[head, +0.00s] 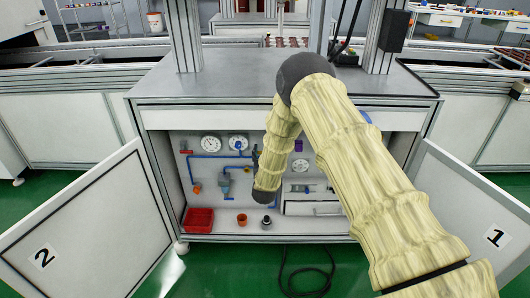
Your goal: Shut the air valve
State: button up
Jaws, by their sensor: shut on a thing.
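The open cabinet's back panel (216,172) carries blue pipework (209,156), with a red handle (186,152) at its left end and an orange knob (197,188) below. My arm crosses in front of the panel's right half. My gripper (256,156) shows only as a small dark part beside my forearm, at the right end of the upper blue pipe. It is shut on a part there, most likely the air valve's handle. My forearm and wrist hide most of the gripper, and the handle's angle cannot be made out.
Cabinet doors marked 2 (75,232) and 1 (480,230) stand open on both sides. Two round gauges (210,143) sit high on the panel. A red bin (199,220), an orange pot (242,219) and a drawer unit (312,208) are low inside. A dark cable (306,272) lies on the floor.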

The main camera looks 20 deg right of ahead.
jog(key=shift+s+f, duration=0.1)
jog(key=shift+f, duration=0.1)
jog(key=o, duration=1)
jog(key=shift+o, duration=0.2)
jog(key=shift+r, duration=0.1)
jog(key=v, duration=1.2)
